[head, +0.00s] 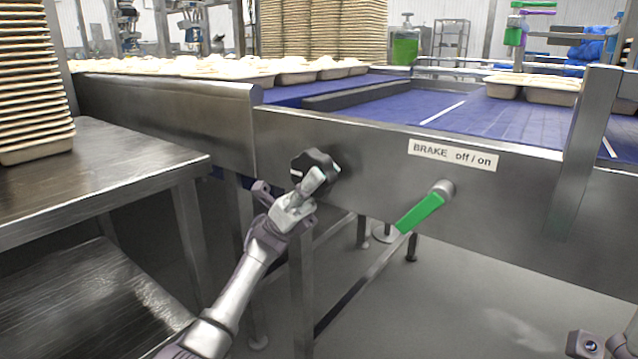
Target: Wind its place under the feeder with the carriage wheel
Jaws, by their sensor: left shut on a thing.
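The carriage wheel (324,160) is a black lobed hand knob on the steel front panel of the conveyor, left of centre. My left gripper (308,187) is at the wheel, shut on it, and its fingers cover the lower part. My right gripper (587,346) shows only in part at the bottom right corner, well away from the wheel, and whether it is open cannot be seen. A blue conveyor belt (400,102) with white lines runs behind the panel. I cannot pick out the feeder for sure.
A green brake lever (420,212) slants down-left below a label (452,154) reading "BRAKE off / on". Filled beige trays (553,92) stand on the belt at right. A steel table (110,165) with a tray stack (32,85) is at left. The floor below is partly clear.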

